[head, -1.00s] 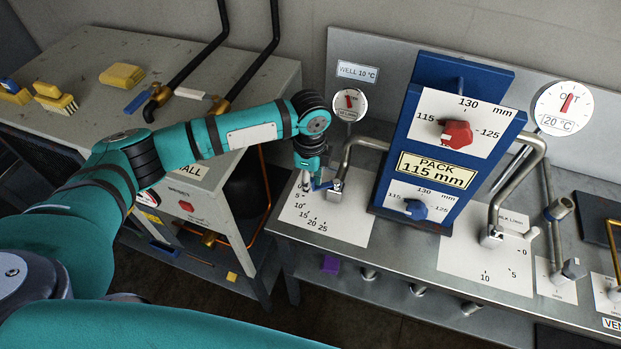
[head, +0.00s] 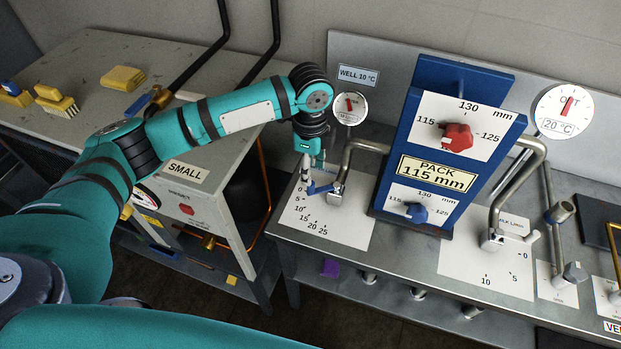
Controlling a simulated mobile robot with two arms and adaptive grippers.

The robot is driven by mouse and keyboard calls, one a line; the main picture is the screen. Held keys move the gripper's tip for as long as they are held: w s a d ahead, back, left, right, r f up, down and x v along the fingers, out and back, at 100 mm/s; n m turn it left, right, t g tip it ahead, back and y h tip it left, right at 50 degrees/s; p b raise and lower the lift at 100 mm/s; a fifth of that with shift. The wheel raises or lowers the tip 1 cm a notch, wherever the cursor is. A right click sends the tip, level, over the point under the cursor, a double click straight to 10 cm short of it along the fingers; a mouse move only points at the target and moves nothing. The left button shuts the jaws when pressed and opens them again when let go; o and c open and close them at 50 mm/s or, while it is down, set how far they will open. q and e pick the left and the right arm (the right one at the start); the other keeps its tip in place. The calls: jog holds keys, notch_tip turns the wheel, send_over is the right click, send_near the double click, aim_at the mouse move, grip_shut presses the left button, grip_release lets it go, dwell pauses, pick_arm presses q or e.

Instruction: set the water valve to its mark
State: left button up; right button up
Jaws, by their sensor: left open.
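The water valve is a blue lever (head: 321,189) at the foot of a bent steel pipe (head: 346,165). It stands on a white dial plate (head: 328,233) numbered 0 to 25. The lever points left, toward the low-number end; its exact reading is too small to tell. My left gripper (head: 306,174) is open, pointing down just above the lever's free end. I cannot tell if a fingertip touches it. No separate mark can be made out on the plate. My right gripper is not in view.
A blue stand with a red knob (head: 456,137) and a blue knob (head: 416,211) rises right of the valve. Beyond it is another dial plate (head: 460,262) with a pipe valve. A round gauge (head: 350,108) stands behind. A grey cabinet (head: 218,222) is at left.

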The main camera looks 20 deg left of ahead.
pick_arm(q)
notch_tip(320, 180, up, 6)
jog(key=shift+f, duration=0.1)
dwell(0.5)
